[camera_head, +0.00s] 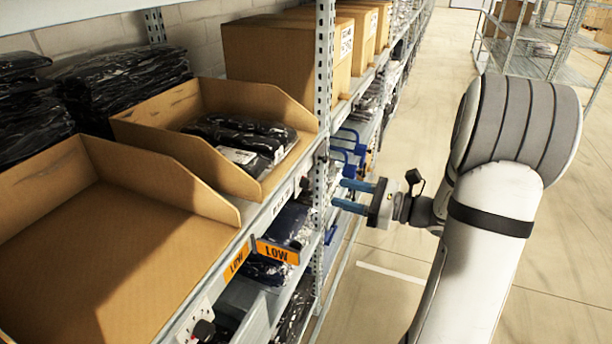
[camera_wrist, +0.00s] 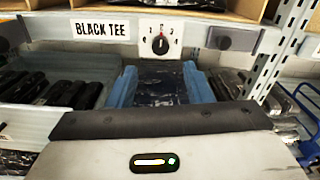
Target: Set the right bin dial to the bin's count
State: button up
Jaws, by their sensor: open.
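The right bin (camera_head: 160,112) is an open cardboard box on the shelf, holding a few black bagged garments (camera_head: 243,138); they overlap, so I cannot tell their count. A black dial (camera_head: 303,184) sits on the shelf edge below its right corner. In the wrist view a black dial (camera_wrist: 160,45) on a white plate has numbers up to 4 around it; its pointer setting is too small to read surely. My gripper (camera_head: 354,196) is open and empty, in front of the shelf edge. In the wrist view its blue fingers (camera_wrist: 160,84) are apart, below the dial and not touching it.
An empty cardboard bin (camera_head: 85,255) stands to the left, with another dial (camera_head: 204,330) at the shelf edge. Orange LOW tags (camera_head: 277,252) stick out there. A BLACK TEE label (camera_wrist: 103,30) is left of the dial. A metal upright (camera_head: 322,120) stands close by. The aisle is open.

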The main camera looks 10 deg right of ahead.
aim_at(310, 185)
jog(key=x, duration=0.7)
jog(key=shift+w+a, duration=0.3)
jog(key=shift+c, duration=0.3)
jog(key=c, duration=0.9)
